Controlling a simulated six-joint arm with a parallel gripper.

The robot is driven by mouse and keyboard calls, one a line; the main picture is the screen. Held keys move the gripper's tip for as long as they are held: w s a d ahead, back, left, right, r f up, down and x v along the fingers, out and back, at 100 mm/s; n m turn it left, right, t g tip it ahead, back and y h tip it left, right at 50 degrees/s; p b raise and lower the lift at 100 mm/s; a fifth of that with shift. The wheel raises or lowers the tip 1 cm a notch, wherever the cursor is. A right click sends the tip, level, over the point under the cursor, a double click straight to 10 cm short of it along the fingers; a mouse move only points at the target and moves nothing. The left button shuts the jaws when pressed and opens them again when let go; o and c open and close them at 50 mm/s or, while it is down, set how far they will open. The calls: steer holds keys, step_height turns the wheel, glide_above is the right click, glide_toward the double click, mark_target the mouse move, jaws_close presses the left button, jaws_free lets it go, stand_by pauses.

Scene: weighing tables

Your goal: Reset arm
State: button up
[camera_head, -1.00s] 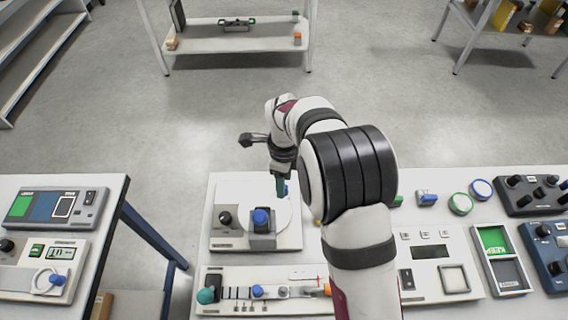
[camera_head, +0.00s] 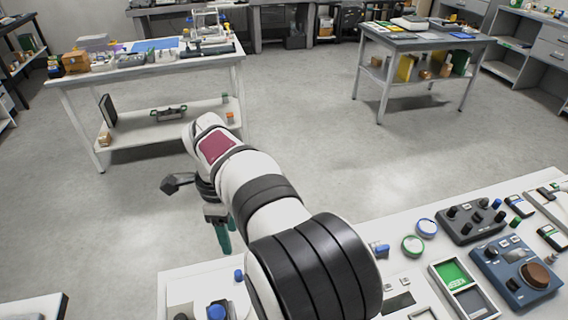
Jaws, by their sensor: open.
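My arm reaches from the bottom of the view up and to the left over the near white table (camera_head: 400,240). My gripper (camera_head: 222,238) hangs at the arm's end, pointing down, with teal fingers. It is open, and I see nothing between the fingers. It is above and beyond the table's back left part, apart from the blue-topped knob (camera_head: 216,311) below it. The arm hides much of the table's middle.
On the near table to the right are a dark control box (camera_head: 472,220), a blue instrument (camera_head: 515,272), a green-and-grey tray (camera_head: 433,274) and round lids (camera_head: 412,245). Two more tables, one at far left (camera_head: 72,86) and one at far right (camera_head: 425,42), stand across open grey floor.

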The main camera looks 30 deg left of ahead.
steer(key=d+r+n, duration=0.2)
steer(key=d+r, duration=0.1)
steer(key=d, duration=0.9)
steer(key=d+r+n, duration=0.1)
steer(key=d+r, duration=0.3)
steer(key=d, duration=0.8)
steer(key=s+d+f+n+y, duration=0.1)
steer(key=s+d+f+n, duration=0.3)
steer(key=s+d, duration=0.7)
steer(key=s, duration=0.2)
steer(key=shift+s+d+f+y, duration=0.25)
steer(key=shift+s+d+y, duration=0.05)
steer(key=shift+d+y, duration=0.1)
steer(key=shift+c, duration=0.3)
